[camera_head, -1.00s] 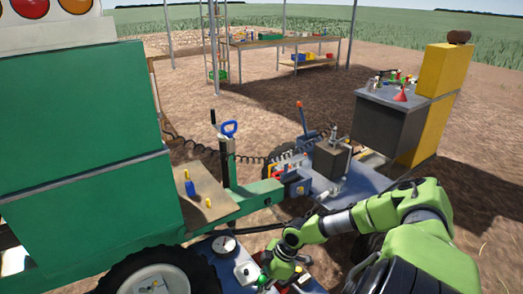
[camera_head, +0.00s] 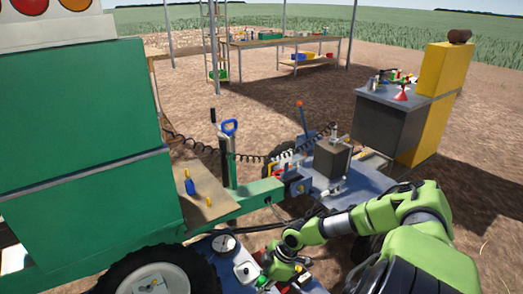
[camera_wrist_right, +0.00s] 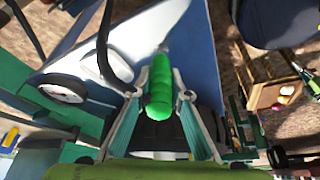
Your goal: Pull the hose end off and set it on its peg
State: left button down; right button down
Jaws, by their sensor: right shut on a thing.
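My right gripper (camera_head: 268,272) reaches down over the blue deck at the bottom of the head view. In the right wrist view, its two fingers (camera_wrist_right: 160,92) are closed around a green, ribbed, rounded grip, which I take to be the hose end (camera_wrist_right: 159,88). A pale tip extends beyond the grip over the blue and white surface. A bit of green also shows at the gripper in the head view (camera_head: 262,281). I cannot tell whether the hose end is seated or free. I cannot make out its peg. My left gripper is not in view.
A round gauge (camera_head: 224,244) and a white fitting (camera_head: 245,271) lie close left of the gripper. A large wheel (camera_head: 155,280) and a green machine body (camera_head: 80,150) stand at left. A dark hose (camera_wrist_right: 105,45) curves near the fingers in the wrist view.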

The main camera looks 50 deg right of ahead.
aim_at(260, 279)
jog(key=shift+f+b, duration=0.4)
jog(key=shift+f, duration=0.25)
dwell(0.3)
jog(key=c, duration=1.4)
grip_release()
jog(key=shift+c, duration=0.2)
jog(key=shift+r, duration=0.1)
notch_tip(260, 279, up, 7)
jog(key=p, duration=0.6)
jog(key=shift+p, duration=0.35)
jog(key=shift+s, duration=0.1)
